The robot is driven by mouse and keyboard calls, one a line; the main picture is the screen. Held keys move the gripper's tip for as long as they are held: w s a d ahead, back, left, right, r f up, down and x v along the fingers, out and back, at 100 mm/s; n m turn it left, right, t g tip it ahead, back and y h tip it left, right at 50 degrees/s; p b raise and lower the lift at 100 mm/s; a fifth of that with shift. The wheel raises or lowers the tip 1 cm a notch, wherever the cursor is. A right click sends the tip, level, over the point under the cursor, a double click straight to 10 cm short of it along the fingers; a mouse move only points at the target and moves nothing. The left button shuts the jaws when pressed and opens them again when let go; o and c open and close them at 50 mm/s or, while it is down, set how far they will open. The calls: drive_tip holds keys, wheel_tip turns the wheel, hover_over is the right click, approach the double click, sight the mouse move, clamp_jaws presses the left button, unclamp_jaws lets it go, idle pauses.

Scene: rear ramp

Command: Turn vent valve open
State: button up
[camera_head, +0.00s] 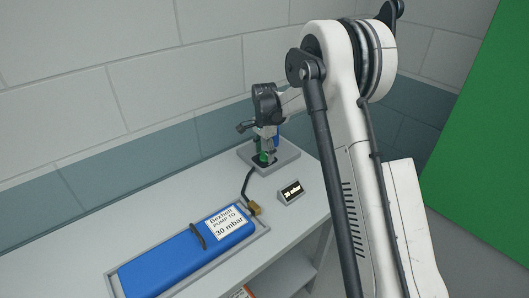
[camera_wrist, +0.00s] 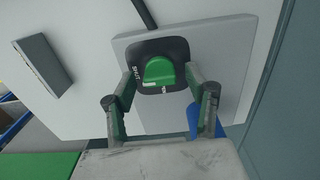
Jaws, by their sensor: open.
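The vent valve is a green knob (camera_wrist: 160,71) on a black plate (camera_wrist: 175,47) fixed to a grey base (camera_wrist: 236,75). The word SHUT shows at the plate's left, and a small white mark lies near the knob's lower edge. In the head view the green knob (camera_head: 263,157) is partly hidden under my gripper (camera_head: 264,148). In the wrist view my gripper (camera_wrist: 160,72) is open, with one finger on each side of the knob. I cannot tell whether the fingers touch it.
A blue slab (camera_head: 187,257) labelled "Bexholt pump to 30 mbar" lies in a tray on the bench. A black hose (camera_head: 246,184) runs from the valve to a brass fitting (camera_head: 254,208). A small display (camera_head: 291,192) stands nearby. A blue part (camera_wrist: 194,120) shows behind the right finger.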

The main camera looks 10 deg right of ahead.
drive_tip(key=c, duration=1.1)
drive_tip(key=shift+f+n+b, duration=0.1)
drive_tip(key=shift+n+b, duration=0.2)
drive_tip(key=shift+b, duration=0.05)
drive_tip(key=n+b, duration=0.2)
drive_tip(key=shift+f+n+b, duration=0.1)
drive_tip(key=shift+n+b, duration=0.2)
drive_tip(key=shift+b, duration=0.05)
drive_tip(key=n+b, duration=0.3)
drive_tip(key=n, duration=0.2)
drive_tip(key=shift+b, duration=0.3)
drive_tip(key=n+b, duration=0.2)
drive_tip(key=n, duration=0.2)
drive_tip(key=shift+n, duration=0.4)
drive_tip(key=n+b, duration=0.1)
drive_tip(key=n, duration=0.3)
drive_tip(key=shift+n, duration=0.4)
drive_tip(key=shift+r+b, duration=0.2)
drive_tip(key=shift+b, duration=0.1)
